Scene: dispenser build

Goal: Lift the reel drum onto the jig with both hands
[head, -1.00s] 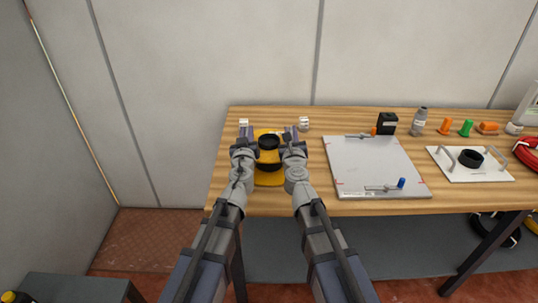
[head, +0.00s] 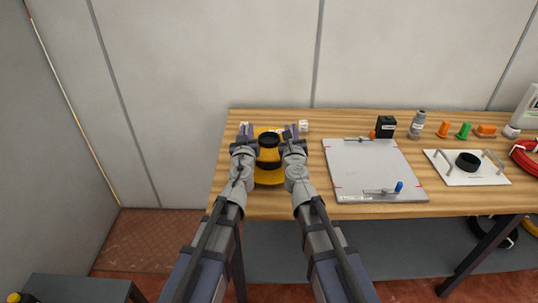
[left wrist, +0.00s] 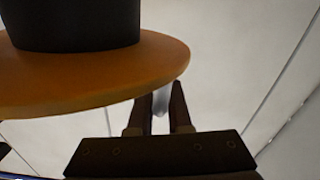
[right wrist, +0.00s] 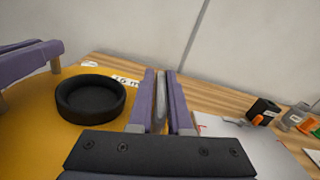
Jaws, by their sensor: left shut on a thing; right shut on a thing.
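The reel drum (head: 270,178), a yellow disc with a black hub, is at the left end of the table between my two grippers. My left gripper (head: 243,134) is at its left side. In the left wrist view its fingers (left wrist: 160,100) are shut on a grey piece beside the orange disc (left wrist: 100,85). My right gripper (head: 292,134) is at the right side. In the right wrist view its fingers (right wrist: 163,90) are shut on a similar grey piece beside the disc. The jig appears to be the grey plate (head: 372,165) with two small clamps, right of the drum.
A white plate (head: 447,175) with two handles and a black ring lies further right. A black box (head: 385,127), a grey bottle (head: 417,124) and orange and green pieces stand along the back. The jig plate's middle is clear.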

